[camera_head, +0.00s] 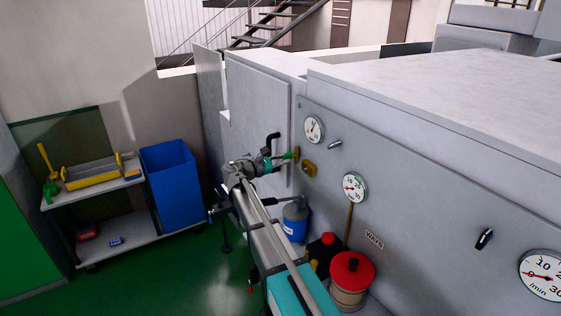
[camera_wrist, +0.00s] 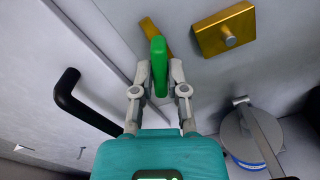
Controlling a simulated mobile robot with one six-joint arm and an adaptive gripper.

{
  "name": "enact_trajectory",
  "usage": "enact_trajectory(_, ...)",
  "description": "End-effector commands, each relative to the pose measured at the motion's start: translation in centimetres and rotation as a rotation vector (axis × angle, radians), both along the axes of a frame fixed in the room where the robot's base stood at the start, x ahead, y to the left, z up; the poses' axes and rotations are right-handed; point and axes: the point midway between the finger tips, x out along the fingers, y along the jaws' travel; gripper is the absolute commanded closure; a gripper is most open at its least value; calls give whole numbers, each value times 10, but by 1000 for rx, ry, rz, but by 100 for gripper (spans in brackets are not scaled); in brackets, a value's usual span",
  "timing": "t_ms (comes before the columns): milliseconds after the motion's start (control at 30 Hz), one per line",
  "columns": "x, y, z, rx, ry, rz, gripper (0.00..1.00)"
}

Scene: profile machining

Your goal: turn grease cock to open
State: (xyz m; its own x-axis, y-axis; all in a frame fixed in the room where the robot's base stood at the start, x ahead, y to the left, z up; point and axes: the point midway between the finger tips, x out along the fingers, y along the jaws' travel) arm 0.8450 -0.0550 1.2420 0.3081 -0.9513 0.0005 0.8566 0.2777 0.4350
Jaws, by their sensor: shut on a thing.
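The grease cock has a green handle (camera_wrist: 159,68) and a brass-coloured part (camera_wrist: 151,27) behind it on the grey machine panel. In the wrist view my gripper (camera_wrist: 157,76) is shut on the green handle, one finger on each side. In the head view the green handle (camera_head: 286,155) reaches out from the panel towards my gripper (camera_head: 270,160). A brass block (camera_wrist: 228,28) with a round pin sits to the right of the cock; it also shows in the head view (camera_head: 309,169).
A black bent handle (camera_wrist: 70,92) is close on the left. Round gauges (camera_head: 314,129) (camera_head: 354,187) are on the panel. A cart (camera_head: 150,228) and blue bin (camera_head: 170,184) stand left; green floor is open between.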

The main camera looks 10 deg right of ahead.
Motion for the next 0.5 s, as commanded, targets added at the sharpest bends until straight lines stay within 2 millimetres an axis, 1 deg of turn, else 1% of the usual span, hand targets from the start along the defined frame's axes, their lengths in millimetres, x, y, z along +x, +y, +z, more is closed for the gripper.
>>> enact_trajectory(100, -1, -1, -1, -16, 58, -3, 100)
enact_trajectory(200, -1, -1, -1, -22, 77, -3, 100)
enact_trajectory(500, -1, 0, -1, -23, 81, -3, 100)
